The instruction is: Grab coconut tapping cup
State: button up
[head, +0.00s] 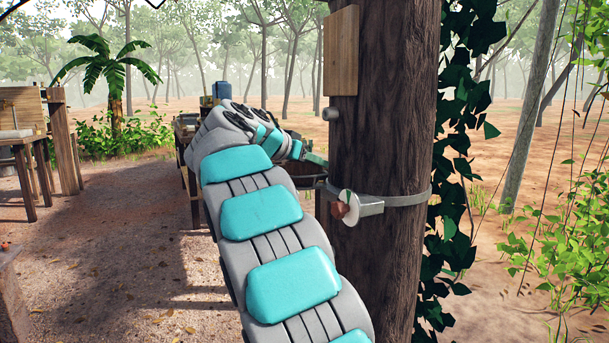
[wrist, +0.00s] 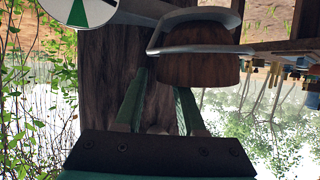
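A brown, rounded coconut cup (wrist: 200,70) sits in a grey metal ring holder (wrist: 205,50) beside the trunk in the wrist view. In the head view a dark bowl shape (head: 308,172) in a ring, seemingly the cup, shows left of the trunk, partly hidden by my arm. My gripper (wrist: 163,82) is open, its two green fingers apart, with trunk bark showing between them. The fingertips are close to the cup, mostly to its left in the wrist view; I cannot tell whether they touch it. In the head view only one teal finger (head: 315,158) shows clearly.
The thick trunk (head: 385,120) carries a wooden board (head: 341,50), a metal strap (head: 405,197) and a round white disc (head: 348,207). Ivy hangs on its right side. A wooden table (head: 22,150) stands at far left. The ground between is open.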

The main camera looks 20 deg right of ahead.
grip_shut()
dwell(0.6)
